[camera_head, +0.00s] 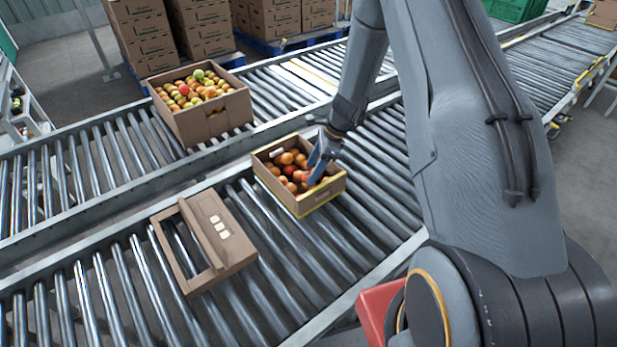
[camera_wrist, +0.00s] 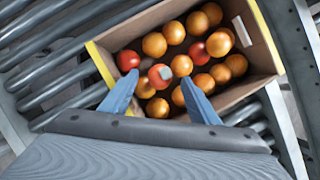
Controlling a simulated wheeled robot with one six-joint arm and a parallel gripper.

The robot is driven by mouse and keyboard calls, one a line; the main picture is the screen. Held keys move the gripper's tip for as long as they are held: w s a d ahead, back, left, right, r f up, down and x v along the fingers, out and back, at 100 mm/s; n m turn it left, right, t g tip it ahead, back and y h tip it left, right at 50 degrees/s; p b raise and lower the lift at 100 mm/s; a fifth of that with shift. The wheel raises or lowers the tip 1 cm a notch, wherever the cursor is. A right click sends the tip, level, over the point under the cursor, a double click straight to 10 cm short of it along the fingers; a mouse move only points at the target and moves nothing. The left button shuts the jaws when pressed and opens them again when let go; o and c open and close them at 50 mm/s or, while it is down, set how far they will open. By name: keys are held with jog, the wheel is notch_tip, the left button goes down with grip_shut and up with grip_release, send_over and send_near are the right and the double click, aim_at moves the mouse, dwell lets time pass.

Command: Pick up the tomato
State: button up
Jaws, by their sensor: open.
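A cardboard box with yellow edging (camera_head: 318,201) on the near roller conveyor holds several orange and red tomatoes (camera_head: 291,158). In the wrist view my gripper (camera_wrist: 157,88) is open, its two blue fingers spread over the near side of the box. A red tomato (camera_wrist: 158,80) with a small grey patch lies between and just beyond the fingertips. Another red tomato (camera_wrist: 128,60) lies by the box's left wall. In the head view my gripper (camera_head: 314,172) is at the box's right side, and its fingers hide part of the contents. I cannot tell whether a finger touches a tomato.
A larger box (camera_head: 215,121) of mixed red, yellow and green tomatoes stands on the far conveyor. An open cardboard frame with a divider (camera_head: 222,250) lies on the near conveyor, left of the yellow-edged box. Stacked cartons (camera_head: 140,35) stand behind. Rollers between the boxes are clear.

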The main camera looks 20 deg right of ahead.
jog(key=shift+x, duration=1.25)
jog(key=c, duration=0.8)
jog(key=shift+r, duration=0.1)
jog(key=shift+c, duration=0.2)
